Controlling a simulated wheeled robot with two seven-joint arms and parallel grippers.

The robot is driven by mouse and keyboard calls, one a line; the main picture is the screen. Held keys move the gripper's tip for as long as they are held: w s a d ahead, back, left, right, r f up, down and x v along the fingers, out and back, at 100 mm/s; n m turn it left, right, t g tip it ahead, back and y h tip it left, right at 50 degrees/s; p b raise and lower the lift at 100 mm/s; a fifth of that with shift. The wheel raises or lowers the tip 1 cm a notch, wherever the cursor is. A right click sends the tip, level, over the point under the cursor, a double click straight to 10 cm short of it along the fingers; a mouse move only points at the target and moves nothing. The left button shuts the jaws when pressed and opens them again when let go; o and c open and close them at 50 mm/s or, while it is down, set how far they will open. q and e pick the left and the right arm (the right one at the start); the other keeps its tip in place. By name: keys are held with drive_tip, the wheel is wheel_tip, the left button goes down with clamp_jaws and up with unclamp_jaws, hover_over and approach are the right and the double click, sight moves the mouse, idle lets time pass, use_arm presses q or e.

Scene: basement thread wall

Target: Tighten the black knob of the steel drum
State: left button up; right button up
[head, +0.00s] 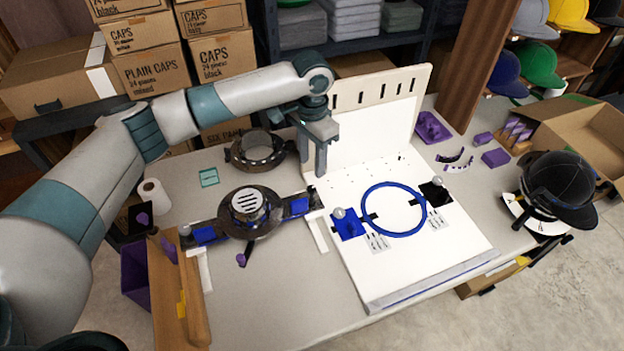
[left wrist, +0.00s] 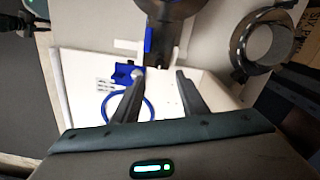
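The steel drum (head: 250,203) sits on the table left of centre, with a slotted bright top and a dark ring around it. Bars with blue blocks extend from both sides. A short dark stem with a purple end (head: 242,259) points from its front; I cannot clearly tell which part is the black knob. In the left wrist view the drum's dark edge (left wrist: 167,8) shows at the top. My left gripper (head: 319,172) points down beyond the drum's right bar, apart from the drum. Its fingers (left wrist: 160,96) are spread and empty. My right gripper is not in view.
A white board (head: 440,255) with a blue ring (head: 364,205) lies right of the drum, before an upright panel (head: 378,112). A second dark ring fixture (head: 232,155) stands behind the drum. A wooden rail (head: 196,310) is front left. The front table area is clear.

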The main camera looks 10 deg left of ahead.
sight(312, 187)
use_arm(q)
wheel_tip(312, 187, down, 9)
drive_tip(key=shift+r+p, duration=0.15)
drive_tip(key=shift+p, duration=0.55)
clamp_jaws()
